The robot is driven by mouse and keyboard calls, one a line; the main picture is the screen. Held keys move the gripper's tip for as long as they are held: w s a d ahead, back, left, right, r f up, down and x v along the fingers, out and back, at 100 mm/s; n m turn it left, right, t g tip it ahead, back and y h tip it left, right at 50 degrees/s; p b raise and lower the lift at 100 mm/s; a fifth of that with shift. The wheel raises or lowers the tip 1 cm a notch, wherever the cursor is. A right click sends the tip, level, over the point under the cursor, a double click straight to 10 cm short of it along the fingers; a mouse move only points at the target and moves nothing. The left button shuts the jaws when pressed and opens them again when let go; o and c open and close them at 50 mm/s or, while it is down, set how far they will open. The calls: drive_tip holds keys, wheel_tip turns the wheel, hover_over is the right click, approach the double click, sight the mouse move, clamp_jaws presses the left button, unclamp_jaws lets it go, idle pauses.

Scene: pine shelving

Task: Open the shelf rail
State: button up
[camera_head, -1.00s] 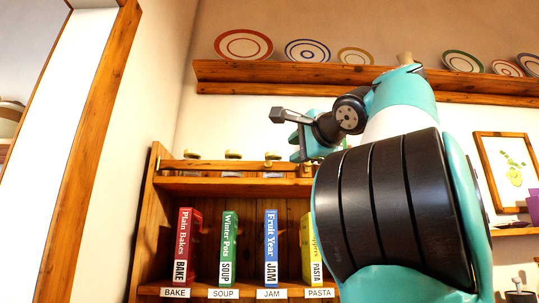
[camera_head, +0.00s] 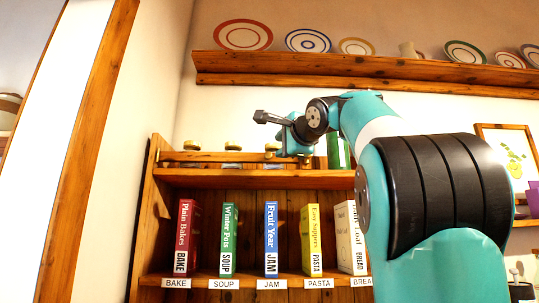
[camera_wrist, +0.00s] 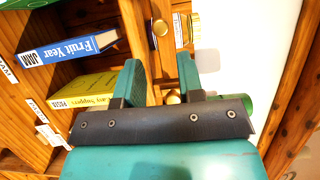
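The shelf rail (camera_head: 215,156) is a wooden bar along the front of the shelf unit's top, with jars behind it. It shows in the wrist view as a wooden strip (camera_wrist: 167,70) running between my fingers. My gripper (camera_head: 287,146) is at the rail's right part in the head view, partly hidden by my own arm. In the wrist view my gripper (camera_wrist: 162,78) is open, one teal finger on each side of the strip. I cannot tell whether either finger touches it.
Several jars with gold lids (camera_head: 233,147) stand behind the rail. A green object (camera_head: 338,150) stands at the top right. Labelled books, such as the blue Jam book (camera_head: 271,240), fill the shelf below. A plate ledge (camera_head: 300,65) runs above. A wall (camera_head: 160,85) is close on the left.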

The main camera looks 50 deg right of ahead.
sight(269, 155)
drive_tip(key=p+x, duration=0.2)
drive_tip(key=x, duration=0.6)
drive_tip(key=shift+w+p, duration=0.2)
drive_tip(key=shift+p, duration=0.15)
drive_tip(key=shift+d, duration=0.1)
drive_tip(key=shift+c, duration=0.2)
clamp_jaws()
